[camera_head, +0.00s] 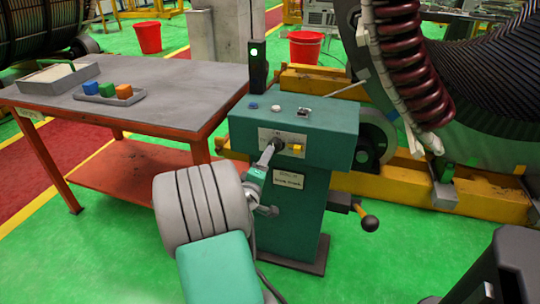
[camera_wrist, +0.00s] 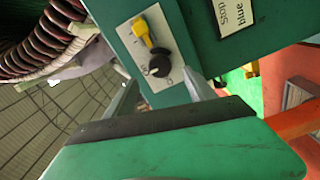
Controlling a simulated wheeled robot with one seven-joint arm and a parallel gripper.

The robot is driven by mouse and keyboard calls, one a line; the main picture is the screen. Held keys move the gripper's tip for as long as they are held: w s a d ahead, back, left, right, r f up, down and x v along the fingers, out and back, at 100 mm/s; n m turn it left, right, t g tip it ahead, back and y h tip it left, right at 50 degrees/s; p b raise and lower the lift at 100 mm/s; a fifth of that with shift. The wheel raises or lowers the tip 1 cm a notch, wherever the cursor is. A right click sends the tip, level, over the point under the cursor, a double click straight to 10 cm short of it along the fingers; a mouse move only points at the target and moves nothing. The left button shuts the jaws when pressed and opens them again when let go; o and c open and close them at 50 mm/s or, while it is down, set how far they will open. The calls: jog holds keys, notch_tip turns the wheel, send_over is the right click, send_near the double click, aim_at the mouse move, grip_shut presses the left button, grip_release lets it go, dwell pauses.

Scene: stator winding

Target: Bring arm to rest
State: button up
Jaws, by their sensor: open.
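My arm reaches up from the bottom of the head view to the front of a green machine cabinet (camera_head: 300,122). My gripper (camera_head: 268,154) is open in front of the cabinet's pale control plate. In the wrist view the two fingers of my gripper (camera_wrist: 158,82) stand apart, with a black round knob (camera_wrist: 160,66) showing between them. The yellow switch handle (camera_wrist: 142,30) is just above that knob. In the head view the yellow switch (camera_head: 298,148) is right of the fingertips. Whether the fingers touch the knob cannot be told.
A signal tower with a lit green lamp (camera_head: 254,53) stands on the cabinet. A table (camera_head: 180,85) with a small tray of colored blocks (camera_head: 108,98) is at left. The green floor at lower left is clear.

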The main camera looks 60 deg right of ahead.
jog(key=shift+a, duration=0.35)
